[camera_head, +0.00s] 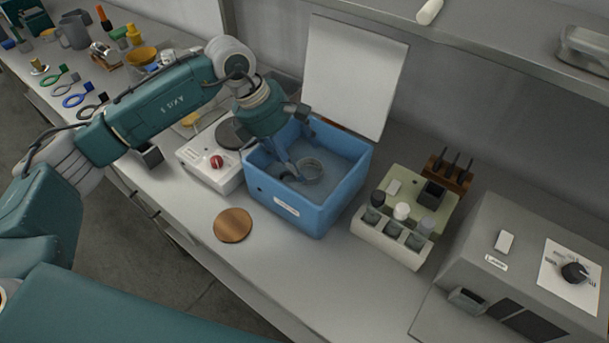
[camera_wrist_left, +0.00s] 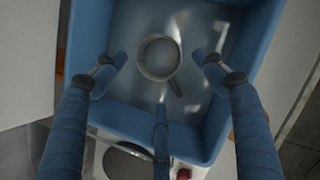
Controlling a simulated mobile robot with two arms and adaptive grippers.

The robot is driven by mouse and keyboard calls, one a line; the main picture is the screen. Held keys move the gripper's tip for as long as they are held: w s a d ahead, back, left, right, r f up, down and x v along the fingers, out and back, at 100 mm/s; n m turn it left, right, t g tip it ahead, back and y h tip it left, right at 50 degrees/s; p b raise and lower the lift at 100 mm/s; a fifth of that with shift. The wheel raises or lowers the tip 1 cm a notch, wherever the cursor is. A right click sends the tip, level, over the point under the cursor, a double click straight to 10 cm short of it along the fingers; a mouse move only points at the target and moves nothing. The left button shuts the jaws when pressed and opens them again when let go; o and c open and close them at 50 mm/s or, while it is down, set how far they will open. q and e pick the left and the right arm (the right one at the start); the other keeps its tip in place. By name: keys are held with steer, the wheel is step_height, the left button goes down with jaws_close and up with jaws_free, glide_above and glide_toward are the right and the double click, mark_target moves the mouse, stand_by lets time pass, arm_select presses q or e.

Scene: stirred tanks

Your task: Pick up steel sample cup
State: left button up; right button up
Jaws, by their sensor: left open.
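The steel sample cup (camera_head: 310,170) sits inside the blue tank (camera_head: 335,205), near its middle. In the left wrist view the cup (camera_wrist_left: 159,57) shows as a round steel rim with a short handle pointing down and right. My left gripper (camera_head: 293,176) reaches down into the tank just left of the cup. In the left wrist view its blue fingers (camera_wrist_left: 160,75) are spread wide, one on each side of the cup and a third below it, apart from it. The gripper is open and empty. My right gripper is not seen.
The tank walls (camera_wrist_left: 130,125) stand close around the fingers. A white hotplate with a red knob (camera_head: 217,161) is left of the tank. A wooden disc (camera_head: 233,225) lies in front. A vial rack (camera_head: 388,243) and a grey instrument (camera_head: 530,260) stand to the right.

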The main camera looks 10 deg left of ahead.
mark_target(304, 170)
arm_select(q)
steer(key=shift+d+f, duration=0.1)
steer(key=shift+f, duration=0.2)
steer(key=shift+d+f+p, duration=0.15)
steer(key=shift+f+p, duration=0.15)
steer(key=shift+p, duration=0.05)
steer(key=x, duration=0.1)
steer(key=p+x, duration=0.2)
steer(key=shift+s+d+f, duration=0.2)
steer(key=shift+f, duration=0.05)
steer(key=shift+w+d+f, duration=0.1)
steer(key=shift+w+f, duration=0.05)
steer(key=shift+f, duration=0.35)
steer(key=c, duration=1.3)
steer(key=shift+c, duration=0.4)
steer(key=shift+r, duration=0.1)
